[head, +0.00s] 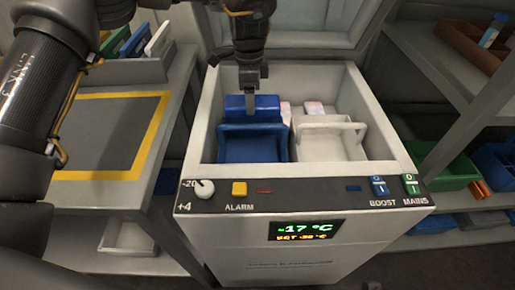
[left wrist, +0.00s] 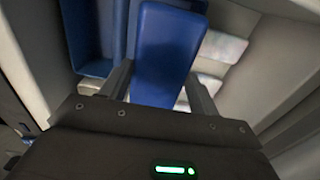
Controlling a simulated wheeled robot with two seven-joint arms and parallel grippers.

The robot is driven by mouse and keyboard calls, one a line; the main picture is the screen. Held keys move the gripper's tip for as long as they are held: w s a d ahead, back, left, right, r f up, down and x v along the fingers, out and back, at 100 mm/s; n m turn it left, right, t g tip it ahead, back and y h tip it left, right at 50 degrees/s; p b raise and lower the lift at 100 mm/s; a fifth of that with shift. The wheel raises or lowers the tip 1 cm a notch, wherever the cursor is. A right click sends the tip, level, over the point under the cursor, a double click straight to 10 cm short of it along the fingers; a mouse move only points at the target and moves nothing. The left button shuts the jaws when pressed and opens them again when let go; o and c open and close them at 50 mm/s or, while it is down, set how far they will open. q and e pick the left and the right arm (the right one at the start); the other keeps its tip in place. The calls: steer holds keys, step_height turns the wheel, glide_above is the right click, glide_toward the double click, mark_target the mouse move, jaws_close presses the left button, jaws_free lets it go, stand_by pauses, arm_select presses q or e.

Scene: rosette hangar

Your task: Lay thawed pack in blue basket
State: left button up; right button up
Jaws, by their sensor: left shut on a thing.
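My left gripper (head: 253,90) reaches down into the open freezer from above. It is shut on a blue pack (head: 266,103), which also shows between the fingers in the left wrist view (left wrist: 165,45). The blue basket (head: 251,148) sits in the left half of the freezer; its side shows left of the pack in the left wrist view (left wrist: 93,30). In the head view the pack appears at the basket's back edge. I cannot tell whether it touches the basket. My right gripper is not in view.
A white basket (head: 330,143) fills the freezer's right half. Pale pinkish packs (head: 314,107) lie behind it. The freezer's rim (head: 211,120) surrounds both baskets. A grey bench with a yellow-bordered dark mat (head: 105,130) stands left. Shelves with a green bin (head: 448,172) stand right.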

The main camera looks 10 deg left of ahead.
arm_select(q)
steer(key=shift+w, duration=0.3)
step_height(320, 180, down, 5)
steer(key=shift+r+b, duration=0.1)
steer(key=shift+b, duration=0.2)
step_height(320, 180, down, 5)
steer(key=shift+s+b, duration=0.1)
steer(key=shift+b, duration=0.2)
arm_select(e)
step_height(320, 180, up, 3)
arm_select(q)
steer(key=shift+f, duration=0.6)
steer(key=o, duration=0.9)
steer(key=shift+s+f, duration=0.15)
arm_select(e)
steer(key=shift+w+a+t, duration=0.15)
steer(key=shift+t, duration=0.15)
